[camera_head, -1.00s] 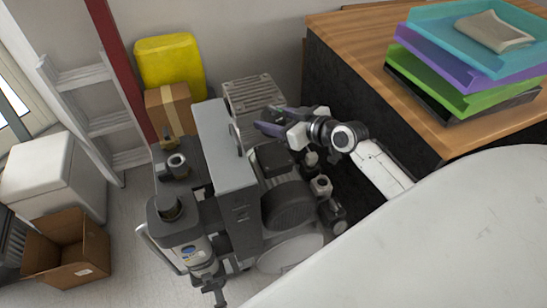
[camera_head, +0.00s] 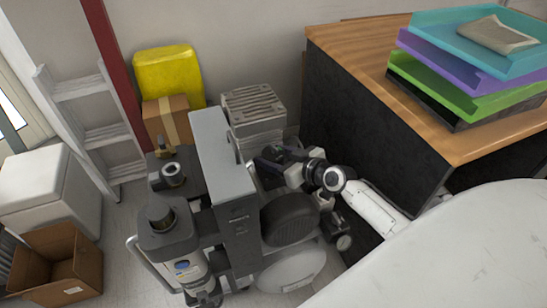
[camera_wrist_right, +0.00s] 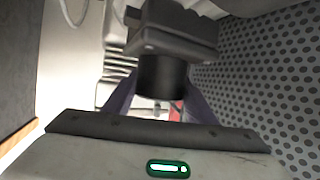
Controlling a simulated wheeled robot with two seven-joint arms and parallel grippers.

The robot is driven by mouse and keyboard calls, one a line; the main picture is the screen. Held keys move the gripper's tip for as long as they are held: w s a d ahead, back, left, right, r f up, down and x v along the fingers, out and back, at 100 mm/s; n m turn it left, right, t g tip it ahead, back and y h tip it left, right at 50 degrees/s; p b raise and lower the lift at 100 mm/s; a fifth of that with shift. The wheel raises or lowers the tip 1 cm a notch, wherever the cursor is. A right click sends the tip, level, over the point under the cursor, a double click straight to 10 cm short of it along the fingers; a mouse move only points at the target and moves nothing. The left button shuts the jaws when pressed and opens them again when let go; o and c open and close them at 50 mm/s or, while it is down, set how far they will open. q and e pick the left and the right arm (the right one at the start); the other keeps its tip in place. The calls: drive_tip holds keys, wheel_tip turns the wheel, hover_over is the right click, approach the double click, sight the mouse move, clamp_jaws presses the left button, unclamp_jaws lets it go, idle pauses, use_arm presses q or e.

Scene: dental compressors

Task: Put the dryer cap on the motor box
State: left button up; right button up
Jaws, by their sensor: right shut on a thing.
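My right gripper (camera_head: 270,160) is low among the compressor parts, just right of the tall grey box (camera_head: 222,165), which seems to be the motor box. In the right wrist view its purple fingers (camera_wrist_right: 160,100) are shut on a black cylindrical part (camera_wrist_right: 162,75) with a wider dark grey block above it. I cannot tell for sure that this part is the dryer cap. In the head view the gripper and arm hide most of it. My left gripper is out of view.
A ribbed light grey unit (camera_head: 253,105) stands behind the gripper. A wooden-topped cabinet (camera_head: 345,60) with stacked trays (camera_head: 470,70) is close on the right. In the right wrist view a perforated dark panel (camera_wrist_right: 265,75) is close at the right.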

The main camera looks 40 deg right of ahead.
drive_tip(key=shift+f+b, duration=0.25)
drive_tip(key=shift+b, duration=0.1)
drive_tip(key=o, duration=1.1)
drive_tip(key=shift+o, duration=0.2)
drive_tip(key=shift+r, duration=0.1)
drive_tip(key=shift+r+p, duration=0.3)
drive_tip(key=shift+p, duration=0.15)
drive_tip(key=p+v, duration=0.2)
drive_tip(key=v, duration=1)
drive_tip(key=shift+f, duration=0.1)
